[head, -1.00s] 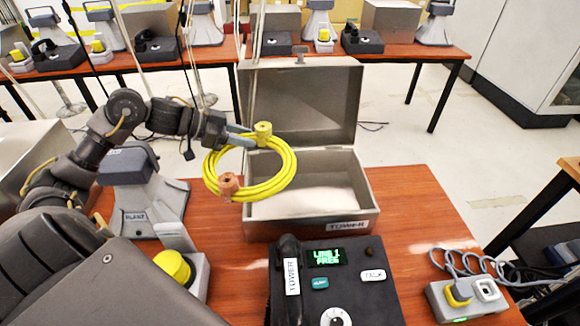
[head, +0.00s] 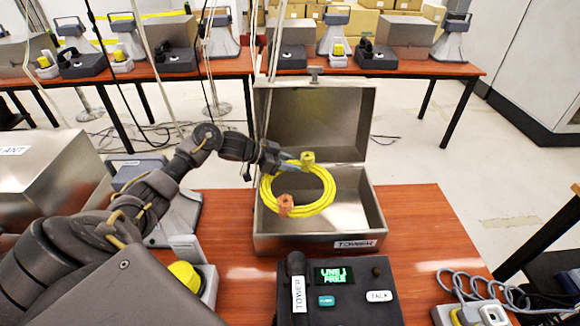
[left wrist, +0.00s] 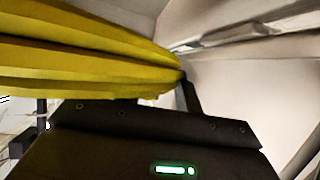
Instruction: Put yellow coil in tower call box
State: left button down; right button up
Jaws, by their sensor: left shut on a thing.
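The yellow coil (head: 328,205) is a ring of yellow cable with a yellow plug (head: 307,159) and an orange plug (head: 285,205). My left gripper (head: 290,162) is shut on the coil near the yellow plug. The coil hangs over the open tower call box (head: 300,243), a metal box labelled TOWER with its lid raised at the back. I cannot tell how far down inside the walls the coil is. In the left wrist view the coil (left wrist: 80,60) fills the upper left, close to the gripper. My right gripper is not in view.
A black TOWER phone (head: 345,295) stands in front of the box. A grey horn speaker (head: 175,215) and a yellow-buttoned unit (head: 187,275) stand to the left, near my arm. A metal box labelled PLANT (head: 40,175) is at far left.

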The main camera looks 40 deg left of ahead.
pick_arm(q)
jog(key=shift+f, duration=1)
jog(key=shift+f, duration=0.4)
jog(key=c, duration=0.9)
grip_release()
jog(key=shift+c, duration=0.2)
jog(key=shift+r, duration=0.2)
jog(key=p+v, duration=0.2)
jog(key=v, duration=0.1)
jog(key=p+v, duration=0.3)
jog(key=v, duration=0.1)
jog(key=shift+r, duration=0.35)
jog(key=shift+s+a+p, duration=0.15)
jog(key=shift+s+p, duration=0.05)
jog(key=shift+p, duration=0.15)
